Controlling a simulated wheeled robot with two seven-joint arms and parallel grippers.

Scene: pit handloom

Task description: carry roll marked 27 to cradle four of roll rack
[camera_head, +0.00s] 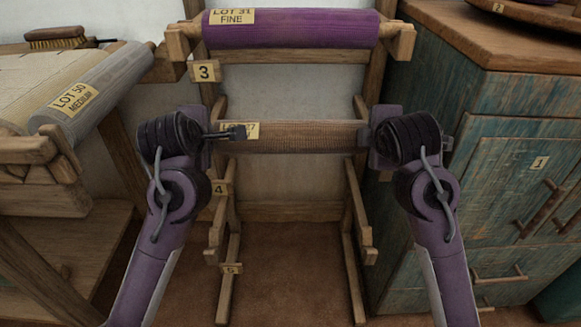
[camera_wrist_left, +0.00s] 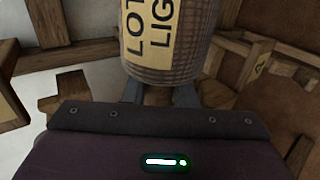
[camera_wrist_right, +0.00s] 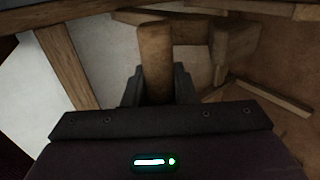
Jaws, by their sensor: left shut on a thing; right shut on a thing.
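The brown woven roll (camera_head: 300,137) is level across the front of the roll rack (camera_head: 347,190). Its label ends in 27 and is partly covered by my left gripper. My left gripper (camera_head: 212,137) is shut at the roll's left end; the left wrist view shows the roll's label (camera_wrist_left: 152,35) close beyond the fingers. My right gripper (camera_head: 368,138) is shut at the right end, on a wooden end piece (camera_wrist_right: 155,55). The tag for cradle four (camera_head: 219,188) is below the roll's left end. Whether the roll touches the rack is unclear.
A purple roll marked LOT 31 (camera_head: 300,28) rests above, by tag 3 (camera_head: 204,71). Tag 5 (camera_head: 231,268) is lower. A grey roll marked LOT 50 (camera_head: 90,92) lies left. A teal cabinet (camera_head: 500,190) stands close on the right.

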